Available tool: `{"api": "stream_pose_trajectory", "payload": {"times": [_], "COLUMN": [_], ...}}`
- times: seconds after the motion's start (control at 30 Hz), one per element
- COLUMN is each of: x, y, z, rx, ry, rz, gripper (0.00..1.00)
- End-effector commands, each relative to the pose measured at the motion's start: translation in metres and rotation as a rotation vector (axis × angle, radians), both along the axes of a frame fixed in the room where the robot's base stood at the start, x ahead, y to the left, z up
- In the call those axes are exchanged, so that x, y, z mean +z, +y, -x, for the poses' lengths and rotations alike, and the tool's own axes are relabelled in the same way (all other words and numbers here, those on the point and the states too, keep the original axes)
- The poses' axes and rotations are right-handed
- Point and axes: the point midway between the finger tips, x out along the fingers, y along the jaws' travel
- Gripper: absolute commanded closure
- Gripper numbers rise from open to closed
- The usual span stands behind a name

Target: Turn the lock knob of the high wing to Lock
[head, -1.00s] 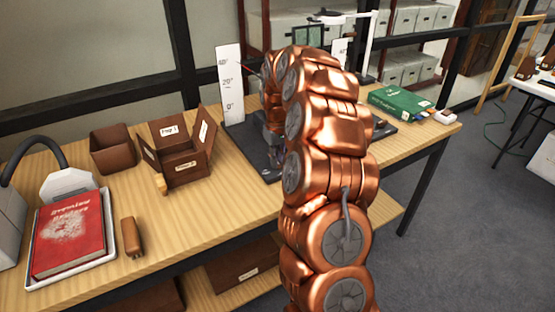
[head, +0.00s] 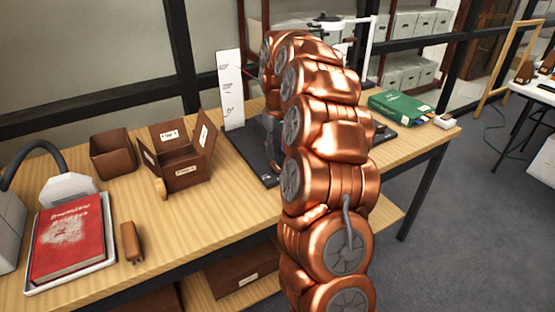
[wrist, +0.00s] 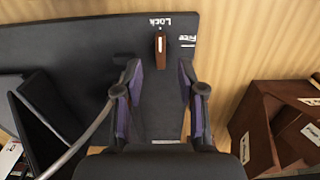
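The lock knob (wrist: 160,52) is a small brown bar on a dark base plate (wrist: 228,137) in the wrist view. Its long axis points at the printed word Lock (wrist: 160,21); the word Free (wrist: 187,40) is to its right. My gripper (wrist: 159,68) is open, its two purple-padded fingers either side of the knob's near end, with a gap on each side. In the head view my gripper is mostly hidden behind my copper arm. The dark base (head: 250,150) stands on the wooden table beside a white angle scale (head: 230,90). The wings are largely hidden there.
An open brown box (head: 185,172) with labelled flaps stands left of the base, and also at the right of the wrist view (wrist: 262,125). A brown bin (head: 112,155), a red book (head: 68,240) and a green box (head: 400,106) are on the table.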

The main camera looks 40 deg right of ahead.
Motion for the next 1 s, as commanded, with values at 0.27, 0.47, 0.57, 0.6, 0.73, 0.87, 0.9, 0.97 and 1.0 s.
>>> {"api": "stream_pose_trajectory", "payload": {"times": [0.27,0.47,0.57,0.6,0.73,0.87,0.9,0.97,1.0], "x": [0.042,0.056,0.058,0.059,0.059,0.059,0.059,0.059,0.059], "y": [0.0,0.0,0.0,0.0,0.0,0.0,0.0,0.0,0.0], "z": [0.0,0.001,0.001,0.001,0.001,0.001,0.001,0.001,0.001], "rx": [-0.001,-0.001,0.0,0.0,0.0,0.0,0.0,0.0,0.0], "ry": [-0.001,0.001,0.002,0.002,0.002,0.002,0.002,0.002,0.002], "rz": [-0.001,-0.002,-0.002,-0.002,-0.002,-0.002,-0.002,-0.002,-0.002], "gripper": [0.6,0.6,0.6,0.6,0.6,0.6,0.6,0.6,0.6]}}
